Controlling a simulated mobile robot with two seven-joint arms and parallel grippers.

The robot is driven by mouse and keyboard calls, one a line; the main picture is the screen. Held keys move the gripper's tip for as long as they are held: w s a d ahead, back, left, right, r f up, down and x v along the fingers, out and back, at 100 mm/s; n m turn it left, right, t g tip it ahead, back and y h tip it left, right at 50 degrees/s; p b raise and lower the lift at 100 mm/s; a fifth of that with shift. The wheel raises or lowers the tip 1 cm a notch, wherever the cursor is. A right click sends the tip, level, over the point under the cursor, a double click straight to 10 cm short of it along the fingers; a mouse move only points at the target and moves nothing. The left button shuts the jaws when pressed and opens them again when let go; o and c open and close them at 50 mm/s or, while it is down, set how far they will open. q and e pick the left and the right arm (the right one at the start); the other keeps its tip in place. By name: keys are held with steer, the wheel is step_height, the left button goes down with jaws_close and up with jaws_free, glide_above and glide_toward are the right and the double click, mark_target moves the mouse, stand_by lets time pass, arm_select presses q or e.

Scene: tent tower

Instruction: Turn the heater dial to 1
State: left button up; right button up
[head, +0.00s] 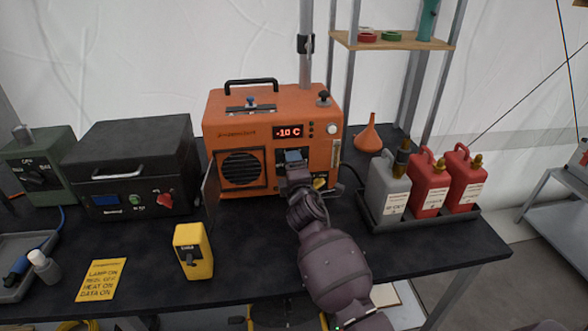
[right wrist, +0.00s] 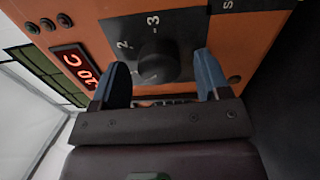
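The orange heater (head: 225,122) stands on the black table, its red display (head: 288,132) reading -10 C. My right gripper (head: 293,157) is at the heater's front panel and covers the dial there. In the right wrist view the dial's black knob (right wrist: 157,63) sits on a dark plate with the marks 2 and 3 visible. My right gripper (right wrist: 162,72) is open, with one blue finger on each side of the knob and a gap to each. The 1 mark cannot be made out, and the knob's pointer is unclear. My left gripper is not in view.
A black case (head: 130,150) and a green box (head: 38,170) stand left of the heater. Grey and red canisters (head: 430,185) stand in a tray (head: 420,219) at right, near an orange funnel (head: 368,137).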

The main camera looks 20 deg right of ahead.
steer(key=v, duration=1)
steer(key=shift+s+p, duration=0.4)
steer(key=shift+a+f, duration=0.1)
